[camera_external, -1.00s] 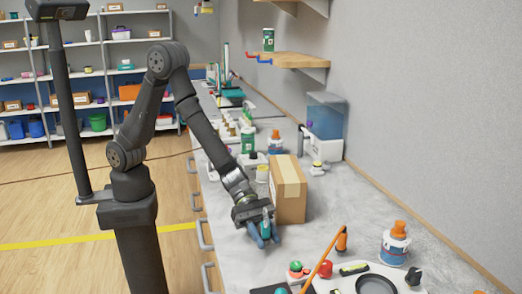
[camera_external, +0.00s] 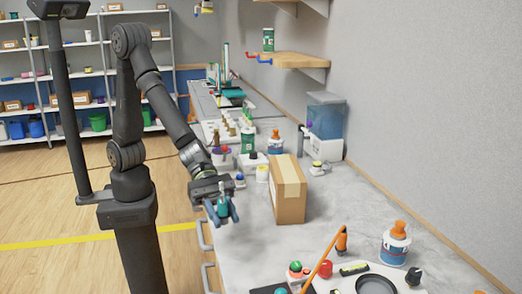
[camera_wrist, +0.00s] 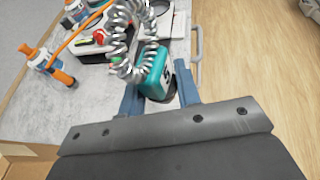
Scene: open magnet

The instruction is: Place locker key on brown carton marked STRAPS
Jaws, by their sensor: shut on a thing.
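My gripper (camera_external: 222,212) is shut on the locker key (camera_wrist: 155,75), a teal tag with a "5" and a silver coiled cord. The tag sits between the two blue fingers, and the coil extends beyond them in the wrist view. In the external view the gripper is raised near the bench's left edge, to the left of the brown carton and apart from it. The brown carton (camera_external: 290,198) stands upright on the grey bench with pale tape over its top. No STRAPS marking is legible. A corner of a brown box (camera_wrist: 22,160) shows at the wrist view's lower left.
A blue-and-white bottle with an orange cap (camera_external: 396,246) stands right of the carton. A black pan (camera_external: 376,284) and small items lie at the front. Bottles and a water tank (camera_external: 325,118) stand behind. Bare bench (camera_external: 262,240) lies in front of the carton.

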